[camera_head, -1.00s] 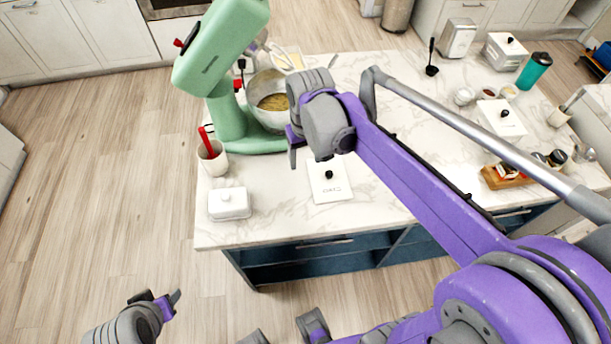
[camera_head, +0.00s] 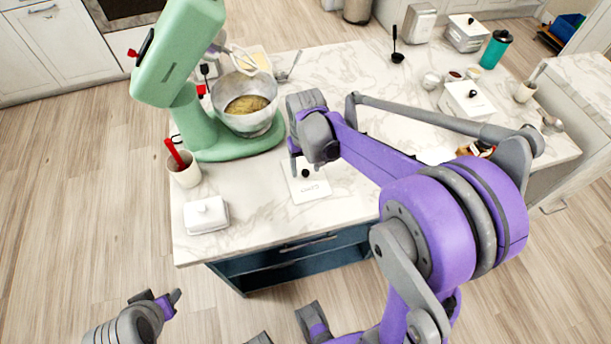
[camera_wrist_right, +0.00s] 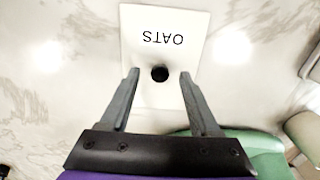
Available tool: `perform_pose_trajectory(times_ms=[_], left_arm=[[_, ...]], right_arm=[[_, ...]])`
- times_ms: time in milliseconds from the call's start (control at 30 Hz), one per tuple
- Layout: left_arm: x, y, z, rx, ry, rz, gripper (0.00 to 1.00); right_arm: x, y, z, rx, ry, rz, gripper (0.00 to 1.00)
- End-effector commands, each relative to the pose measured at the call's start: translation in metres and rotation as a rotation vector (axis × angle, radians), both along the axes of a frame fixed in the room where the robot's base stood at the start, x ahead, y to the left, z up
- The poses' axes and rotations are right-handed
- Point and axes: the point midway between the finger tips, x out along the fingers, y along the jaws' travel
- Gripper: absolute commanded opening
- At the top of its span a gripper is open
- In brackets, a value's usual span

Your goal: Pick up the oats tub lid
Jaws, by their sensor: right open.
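The oats tub (camera_head: 309,189) is a white box on the marble counter, lettered OATS. Its white lid carries a round black knob (camera_head: 305,173). In the right wrist view the lid (camera_wrist_right: 165,40) shows from above with the lettering upside down, and the knob (camera_wrist_right: 160,74) lies between the fingertips. My right gripper (camera_head: 306,165) is open over the tub; in the wrist view its fingers (camera_wrist_right: 159,73) stand on either side of the knob, apart from it. My left gripper (camera_head: 172,299) is low at the bottom left, away from the counter; its jaw opening is unclear.
A green stand mixer (camera_head: 200,125) with a steel bowl (camera_head: 246,108) stands just left of the tub. A white butter dish (camera_head: 206,215) and a cup with a red utensil (camera_head: 184,170) are near the left edge. Another white tub (camera_head: 467,103) stands at right.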

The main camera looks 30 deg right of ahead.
Motion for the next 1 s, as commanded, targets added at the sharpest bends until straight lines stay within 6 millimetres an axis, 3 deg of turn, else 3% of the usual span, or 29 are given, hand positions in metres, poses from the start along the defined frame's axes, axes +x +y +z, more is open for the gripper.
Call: perform_pose_trajectory(times_ms=[100, 333, 700, 1000], left_arm=[[-0.0002, 0.0000, -0.0011, 0.000, 0.000, 0.000, 0.50], [-0.0002, 0.0000, -0.0009, 0.000, 0.000, 0.000, 0.50], [-0.0002, 0.0000, -0.0010, 0.000, 0.000, 0.000, 0.50], [-0.0002, 0.0000, -0.0010, 0.000, 0.000, 0.000, 0.50]], right_arm=[[-0.0002, 0.0002, -0.0092, 0.000, 0.000, 0.000, 0.63], [-0.0002, 0.0002, -0.0098, 0.000, 0.000, 0.000, 0.63], [-0.0002, 0.0002, -0.0096, 0.000, 0.000, 0.000, 0.00], [-0.0003, 0.0003, -0.0094, 0.000, 0.000, 0.000, 0.00]])
